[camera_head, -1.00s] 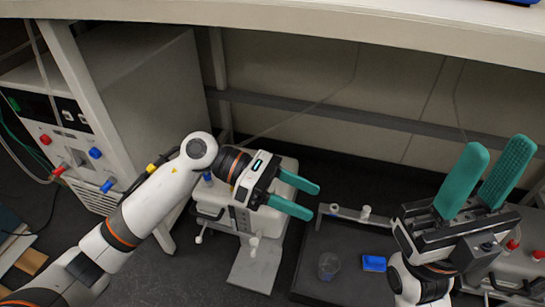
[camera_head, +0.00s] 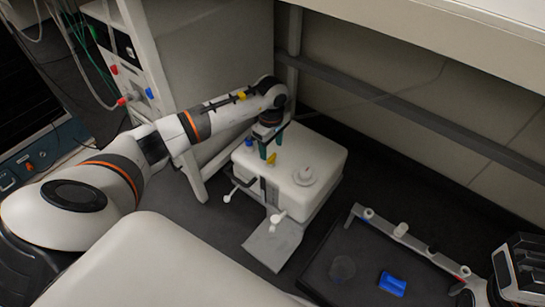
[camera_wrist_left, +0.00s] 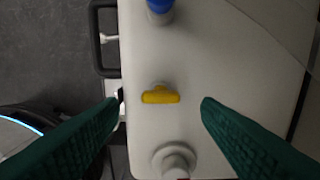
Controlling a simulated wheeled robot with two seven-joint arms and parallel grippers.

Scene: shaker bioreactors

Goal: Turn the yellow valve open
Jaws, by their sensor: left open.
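The yellow valve (camera_head: 271,158) sits on top of a white box-shaped unit (camera_head: 325,160). In the left wrist view the yellow valve (camera_wrist_left: 160,97) is a short bar lying crosswise on the pale top. My left gripper (camera_head: 270,148) points down over the unit, close to the valve. In the left wrist view the green fingers of my left gripper (camera_wrist_left: 160,103) are spread wide, one on each side of the valve, with clear gaps. My right gripper (camera_head: 515,270) is only partly in view at the lower right edge; its fingers are not visible.
A blue valve (camera_wrist_left: 160,8) and a white round fitting (camera_wrist_left: 174,160) stand on the same top, either side of the yellow one. A dark tray (camera_head: 350,285) with a blue block (camera_head: 392,284) lies to the right. A shelf post (camera_head: 292,50) stands behind.

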